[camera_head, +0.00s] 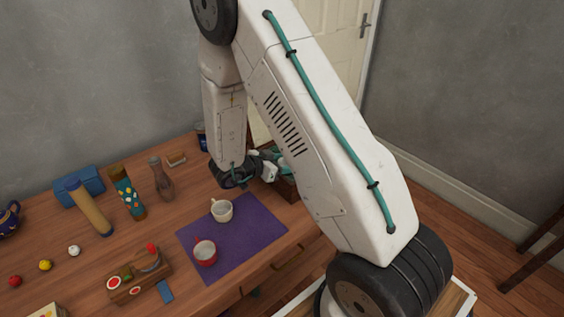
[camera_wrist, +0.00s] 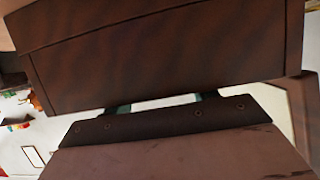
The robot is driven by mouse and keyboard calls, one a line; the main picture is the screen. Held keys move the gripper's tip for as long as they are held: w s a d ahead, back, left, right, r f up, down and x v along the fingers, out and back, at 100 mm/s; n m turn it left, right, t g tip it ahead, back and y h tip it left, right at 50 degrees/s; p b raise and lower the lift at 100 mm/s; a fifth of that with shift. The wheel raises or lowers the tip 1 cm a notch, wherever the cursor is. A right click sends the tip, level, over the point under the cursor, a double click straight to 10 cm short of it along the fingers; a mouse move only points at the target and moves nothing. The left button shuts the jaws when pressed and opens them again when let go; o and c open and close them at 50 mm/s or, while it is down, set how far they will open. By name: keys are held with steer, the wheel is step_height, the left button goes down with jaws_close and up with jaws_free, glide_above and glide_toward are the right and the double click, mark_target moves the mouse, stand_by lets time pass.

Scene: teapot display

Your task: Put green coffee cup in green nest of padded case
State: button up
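My gripper (camera_head: 266,168) is in the head view at the table's back right, beside a brown box-like case (camera_head: 288,188) that my arm mostly hides. Whether its fingers are open or shut does not show. Teal-green parts show by the gripper; I cannot tell whether any is the green coffee cup. In the wrist view a dark brown panel (camera_wrist: 170,60) fills the top, close to the camera. Below it are a dark strip with rivets (camera_wrist: 160,122) and a paler brown surface (camera_wrist: 180,155). The green nest cannot be made out.
A purple mat (camera_head: 250,240) holds a white cup (camera_head: 222,210) and a red cup (camera_head: 205,252). To the left are a wooden stand (camera_head: 140,277), a brown bottle (camera_head: 160,180), a patterned cylinder (camera_head: 127,192), a tan roll (camera_head: 90,208), small balls and a blue teapot (camera_head: 9,219).

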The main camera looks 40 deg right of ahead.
steer(key=shift+o, duration=1.2)
